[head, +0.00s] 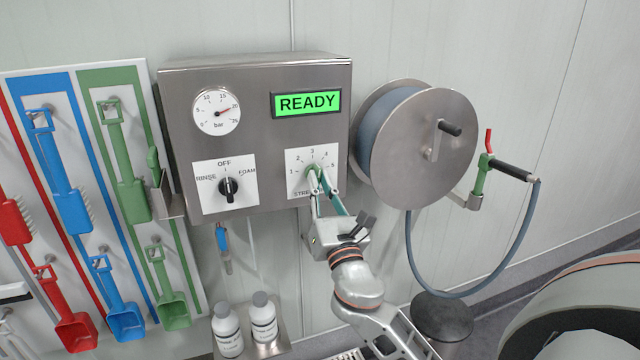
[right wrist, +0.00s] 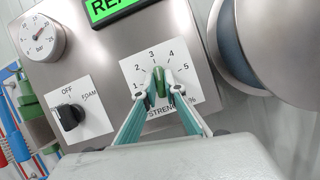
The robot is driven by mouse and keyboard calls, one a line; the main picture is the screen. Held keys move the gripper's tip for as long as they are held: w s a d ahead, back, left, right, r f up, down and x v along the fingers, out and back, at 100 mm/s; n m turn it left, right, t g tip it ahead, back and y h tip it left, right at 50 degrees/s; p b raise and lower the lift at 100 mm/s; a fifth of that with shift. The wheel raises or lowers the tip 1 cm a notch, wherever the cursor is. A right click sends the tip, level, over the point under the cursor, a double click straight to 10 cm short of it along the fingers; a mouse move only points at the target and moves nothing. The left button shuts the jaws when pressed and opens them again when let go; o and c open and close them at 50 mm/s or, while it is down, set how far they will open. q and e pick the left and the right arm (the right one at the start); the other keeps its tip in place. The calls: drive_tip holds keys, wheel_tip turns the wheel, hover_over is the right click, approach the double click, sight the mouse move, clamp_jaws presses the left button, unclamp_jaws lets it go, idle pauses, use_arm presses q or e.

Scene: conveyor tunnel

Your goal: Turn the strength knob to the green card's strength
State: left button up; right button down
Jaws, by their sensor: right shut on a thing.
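The strength knob (head: 313,170) is green and sits on a white plate (head: 296,160) marked 1 to 5, at the lower right of the steel control box. In the right wrist view the knob (right wrist: 160,84) stands nearly upright on the plate, its upper end towards about 3; its exact mark is hard to tell. My right gripper (head: 314,178) is shut on the knob, one finger on each side, also in the right wrist view (right wrist: 163,92). I see no clearly readable green card; a green piece (head: 154,161) shows by a steel holder left of the box. My left gripper is not in view.
The control box (head: 250,130) has a pressure gauge (head: 217,112), a green READY display (head: 306,102) and a black mode knob (head: 229,188) pointing near OFF. A hose reel (head: 425,150) stands close right. Cleaning tools hang left; two white bottles (head: 263,320) stand below.

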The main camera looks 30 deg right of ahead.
drive_tip(key=m+g+h, duration=0.1)
drive_tip(key=m, duration=0.3)
drive_tip(key=m+g+h, duration=0.1)
drive_tip(key=m+h, duration=0.1)
drive_tip(key=m, duration=0.2)
drive_tip(key=shift+a+h+p, duration=0.1)
drive_tip(key=shift+h+p, duration=0.2)
drive_tip(key=shift+p, duration=0.05)
drive_tip(key=shift+m+g, duration=0.3)
drive_tip(key=c, duration=2.1)
unclamp_jaws()
drive_tip(key=v, duration=1.2)
